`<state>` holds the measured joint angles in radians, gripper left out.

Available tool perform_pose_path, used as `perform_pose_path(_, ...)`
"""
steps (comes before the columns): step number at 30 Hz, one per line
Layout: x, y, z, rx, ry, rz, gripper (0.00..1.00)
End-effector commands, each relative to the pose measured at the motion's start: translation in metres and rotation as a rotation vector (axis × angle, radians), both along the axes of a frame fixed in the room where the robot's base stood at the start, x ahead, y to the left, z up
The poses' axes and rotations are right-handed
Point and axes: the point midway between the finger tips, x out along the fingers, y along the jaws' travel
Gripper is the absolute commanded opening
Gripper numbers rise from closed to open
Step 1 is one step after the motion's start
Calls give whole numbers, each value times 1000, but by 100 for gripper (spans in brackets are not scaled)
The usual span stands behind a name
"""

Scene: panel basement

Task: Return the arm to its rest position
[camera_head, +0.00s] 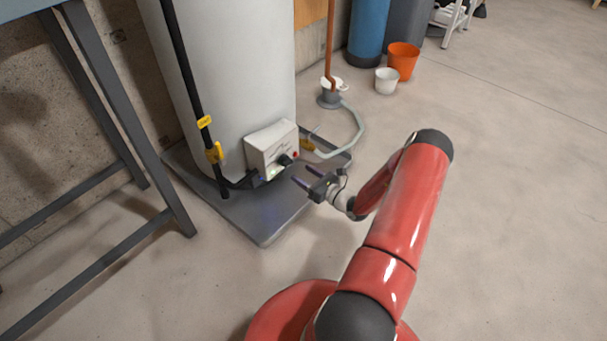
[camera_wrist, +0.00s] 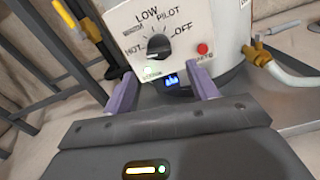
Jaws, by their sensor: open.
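My red arm reaches from the lower middle of the head view toward the water heater. My gripper (camera_head: 309,179) is open and empty, a short way in front of the white control box (camera_head: 271,149) at the foot of the heater. In the wrist view my gripper's two purple fingers (camera_wrist: 164,94) stand wide apart below the box's black dial (camera_wrist: 159,46). The dial sits among the marks HOT, LOW, PILOT and OFF. A red button (camera_wrist: 202,48) is to its right, and a small green light shows below it. The fingers appear apart from the dial.
The tall white tank (camera_head: 227,70) stands on a grey metal tray (camera_head: 262,222). A black pipe with a yellow valve handle (camera_head: 214,152) runs down its left side. A metal table frame (camera_head: 135,130) is at left. Orange (camera_head: 402,61) and white buckets stand behind. Floor at right is clear.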

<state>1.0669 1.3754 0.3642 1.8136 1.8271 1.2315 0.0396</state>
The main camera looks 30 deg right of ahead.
Motion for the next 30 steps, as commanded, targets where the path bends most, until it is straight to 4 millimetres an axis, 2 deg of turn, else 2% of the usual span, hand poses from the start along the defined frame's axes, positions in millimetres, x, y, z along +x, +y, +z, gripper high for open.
perform_pose_path(8,1,0,1,-2,0,2,58)
perform_pose_path(11,3,7,12,-30,-8,39,58)
perform_pose_path(14,7,26,41,-112,-26,148,58)
perform_pose_path(17,8,58,83,-247,-56,319,58)
perform_pose_path(20,1,95,126,-404,-87,511,58)
perform_pose_path(24,-21,142,177,-629,-132,761,58)
perform_pose_path(30,-68,193,240,-966,-203,1076,58)
